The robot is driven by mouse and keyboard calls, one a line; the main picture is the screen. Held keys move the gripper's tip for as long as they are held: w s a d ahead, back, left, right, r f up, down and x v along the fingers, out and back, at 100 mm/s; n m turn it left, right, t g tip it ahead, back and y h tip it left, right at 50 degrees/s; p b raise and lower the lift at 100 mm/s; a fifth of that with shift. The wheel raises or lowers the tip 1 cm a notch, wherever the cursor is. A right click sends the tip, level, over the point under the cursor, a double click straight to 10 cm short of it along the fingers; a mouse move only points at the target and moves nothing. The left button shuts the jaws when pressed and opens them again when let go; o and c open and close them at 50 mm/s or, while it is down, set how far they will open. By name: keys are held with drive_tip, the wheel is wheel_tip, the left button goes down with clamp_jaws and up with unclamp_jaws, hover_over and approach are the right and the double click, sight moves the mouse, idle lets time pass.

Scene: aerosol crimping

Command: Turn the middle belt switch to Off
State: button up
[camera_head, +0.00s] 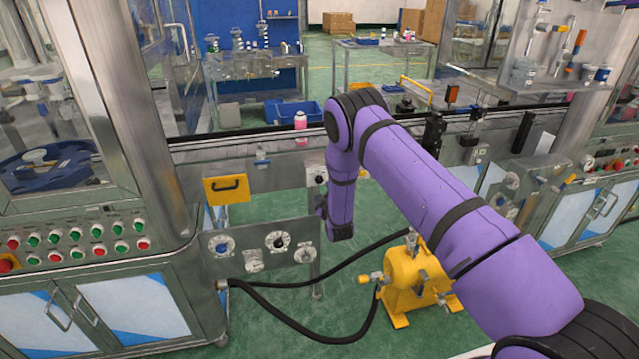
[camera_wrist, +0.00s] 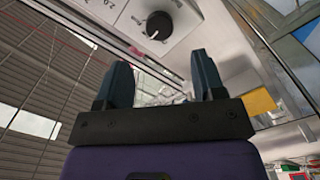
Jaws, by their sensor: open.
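A black round knob (camera_wrist: 159,25) with a pale pointer mark sits on a white plate at the top of the wrist view. The mark points toward the lower left of the knob. In the head view a small pale switch box (camera_head: 316,176) with a dark knob is on the conveyor's front, just left of my forearm. My gripper (camera_wrist: 162,75) is open with nothing between its two dark fingers. In the wrist view the knob lies beyond the fingertips, apart from them. In the head view my wrist mostly hides the gripper.
The conveyor (camera_head: 240,142) runs across behind my arm, with a pink bottle (camera_head: 300,121) on it. A yellow handled plate (camera_head: 226,189) hangs left of the switch. Below are several dials (camera_head: 276,242), black hoses (camera_head: 330,272) and a yellow pump (camera_head: 411,278).

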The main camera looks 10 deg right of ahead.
sight(319, 181)
drive_tip(key=w, duration=0.7)
drive_tip(key=shift+w, duration=0.3)
drive_tip(key=c, duration=0.9)
